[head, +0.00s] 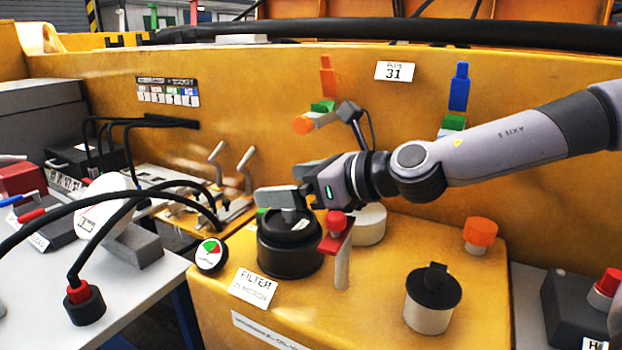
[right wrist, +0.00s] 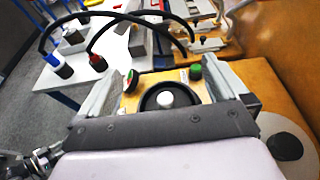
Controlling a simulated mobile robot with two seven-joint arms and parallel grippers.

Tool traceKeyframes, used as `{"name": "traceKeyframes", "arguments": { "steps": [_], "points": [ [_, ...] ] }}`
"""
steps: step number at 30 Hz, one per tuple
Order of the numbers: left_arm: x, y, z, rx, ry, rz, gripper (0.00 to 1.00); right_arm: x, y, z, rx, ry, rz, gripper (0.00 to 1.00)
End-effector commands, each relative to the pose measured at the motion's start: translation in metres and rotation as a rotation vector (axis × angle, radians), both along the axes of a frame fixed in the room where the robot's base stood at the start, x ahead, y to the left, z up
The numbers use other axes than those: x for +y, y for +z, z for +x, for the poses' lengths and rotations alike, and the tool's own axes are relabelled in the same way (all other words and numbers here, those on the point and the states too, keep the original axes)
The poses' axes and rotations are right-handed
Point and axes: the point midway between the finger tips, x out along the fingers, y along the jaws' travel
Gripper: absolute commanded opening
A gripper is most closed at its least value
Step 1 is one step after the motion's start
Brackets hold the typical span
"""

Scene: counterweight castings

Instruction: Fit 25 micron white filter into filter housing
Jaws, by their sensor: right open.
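The black filter housing (head: 290,255) stands upright on the yellow block, beside a FILTER label. In the right wrist view the housing is a round black ring (right wrist: 150,107) with a small white round piece at its centre; I cannot tell what that piece is. My right gripper (head: 295,197) is open just above the housing, and its fingers hide part of the top. A white cylinder (head: 100,203) lies on a grey block on the left table; its label is too small to read, so I cannot tell if it is the 25 micron filter. My left gripper is out of view.
A red-handled lever (head: 337,235) stands close to the housing's right. A pale round piece (head: 369,226) sits behind it, and a black-capped cylinder (head: 430,305) stands further right. A round gauge (head: 210,254) is at the left. Black hoses cross the left table (head: 140,300).

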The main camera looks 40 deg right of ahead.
Motion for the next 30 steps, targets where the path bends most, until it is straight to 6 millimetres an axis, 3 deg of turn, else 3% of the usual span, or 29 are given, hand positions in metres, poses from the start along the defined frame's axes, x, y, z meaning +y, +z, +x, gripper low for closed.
{"name": "traceKeyframes", "arguments": {
  "steps": [30],
  "points": [
    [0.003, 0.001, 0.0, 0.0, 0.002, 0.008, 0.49, -0.023, 0.022, -0.057, -0.006, 0.0, 0.001, 1.0]
  ]
}}
